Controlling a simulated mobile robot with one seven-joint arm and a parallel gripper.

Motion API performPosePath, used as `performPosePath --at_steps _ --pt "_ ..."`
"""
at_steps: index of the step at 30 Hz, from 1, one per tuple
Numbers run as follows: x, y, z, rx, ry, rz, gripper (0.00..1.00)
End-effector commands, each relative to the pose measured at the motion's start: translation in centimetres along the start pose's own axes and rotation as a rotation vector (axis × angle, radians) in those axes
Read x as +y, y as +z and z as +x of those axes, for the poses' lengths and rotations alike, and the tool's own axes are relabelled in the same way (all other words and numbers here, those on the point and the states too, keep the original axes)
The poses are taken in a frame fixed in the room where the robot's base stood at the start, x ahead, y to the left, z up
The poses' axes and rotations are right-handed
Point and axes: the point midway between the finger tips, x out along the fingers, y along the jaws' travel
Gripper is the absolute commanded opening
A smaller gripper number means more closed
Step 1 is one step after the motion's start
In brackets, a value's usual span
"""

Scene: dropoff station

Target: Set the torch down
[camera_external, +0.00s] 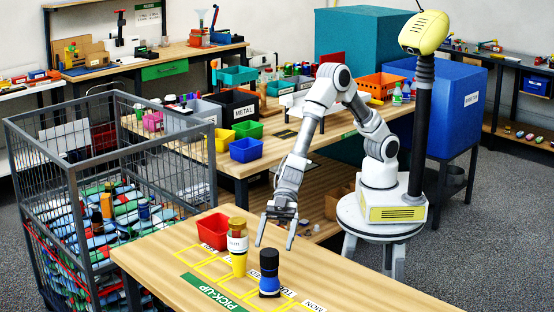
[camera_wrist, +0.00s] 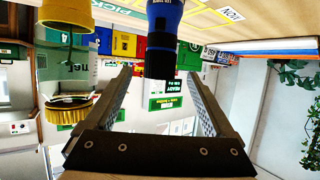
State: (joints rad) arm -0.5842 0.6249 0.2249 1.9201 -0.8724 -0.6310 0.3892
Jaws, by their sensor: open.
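A blue and black torch (camera_external: 269,274) stands upright on the pick-up table, black end up, near a yellow-outlined slot. In the wrist view, which is upside down, the torch (camera_wrist: 163,38) hangs from the top edge, centred just beyond my fingertips. My gripper (camera_external: 275,244) is open and empty, pointing down behind and slightly above the torch, seemingly not touching it. In the wrist view, my gripper (camera_wrist: 158,74) has its two fingers spread wide.
The pick-up table (camera_external: 360,285) is bare at right. A wire cage (camera_external: 70,185) full of items stands left. A workbench (camera_external: 235,168) with bins stands behind.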

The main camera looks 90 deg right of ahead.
Motion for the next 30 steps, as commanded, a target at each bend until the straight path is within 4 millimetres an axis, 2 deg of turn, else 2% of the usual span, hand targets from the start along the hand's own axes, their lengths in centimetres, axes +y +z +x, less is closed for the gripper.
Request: performPosePath --at_steps 3,6,24,28,30 --pt "0.1 -0.1 -1.4 0.000 0.001 0.000 0.88" --pt "0.0 0.0 -2.0 -0.001 0.000 0.000 0.88" --pt "0.0 -0.1 -2.2 -0.001 0.000 -0.003 0.88" --pt "0.4 -1.8 -3.2 -0.029 0.012 -0.058 0.88" --pt "1.1 -3.6 -4.5 -0.069 0.032 -0.128 0.88"
